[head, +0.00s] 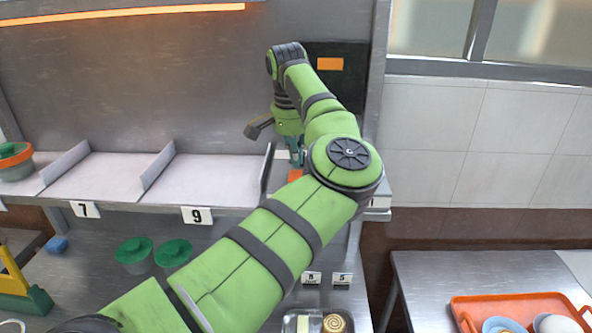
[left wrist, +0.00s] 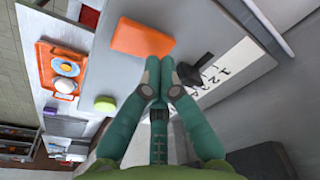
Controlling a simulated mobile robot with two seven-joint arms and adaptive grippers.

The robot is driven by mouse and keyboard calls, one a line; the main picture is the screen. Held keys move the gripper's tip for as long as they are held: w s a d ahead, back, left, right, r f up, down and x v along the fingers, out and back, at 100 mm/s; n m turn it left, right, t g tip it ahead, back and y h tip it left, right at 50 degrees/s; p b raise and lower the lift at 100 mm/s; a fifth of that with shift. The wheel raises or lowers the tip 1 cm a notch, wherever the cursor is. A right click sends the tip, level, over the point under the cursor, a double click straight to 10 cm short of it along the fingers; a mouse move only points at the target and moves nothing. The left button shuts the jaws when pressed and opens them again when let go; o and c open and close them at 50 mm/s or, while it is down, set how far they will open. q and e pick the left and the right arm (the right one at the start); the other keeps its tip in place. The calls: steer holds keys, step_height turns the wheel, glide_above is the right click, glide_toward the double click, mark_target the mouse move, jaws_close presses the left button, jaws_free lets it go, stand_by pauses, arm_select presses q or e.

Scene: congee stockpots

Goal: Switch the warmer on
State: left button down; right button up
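My left gripper (head: 292,160) is at the right end of the shelf, partly hidden by my own arm. In the left wrist view its two teal fingers (left wrist: 160,66) are together at the tips, with nothing visible between them. Just beyond the tips is an orange block (left wrist: 142,40); part of it shows in the head view (head: 295,176). A black lever-like piece (left wrist: 195,72) stands right of the fingers beside a white strip with numbers (left wrist: 222,72). I cannot tell which part is the warmer's switch. My right gripper is not in view.
An orange strip (head: 120,14) glows above the shelf (head: 215,178), which has upright dividers. A dark panel (head: 350,90) with an orange rectangle is behind my arm. Green-lidded pots (head: 134,252) stand below. An orange tray (head: 465,305) with bowls is at right.

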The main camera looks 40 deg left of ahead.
arm_select(q)
step_height(320, 180, up, 3)
steer(key=shift+r+p, duration=0.2)
steer(key=shift+p, duration=0.95)
steer(key=shift+r+p, duration=0.3)
steer(key=shift+r, duration=0.7)
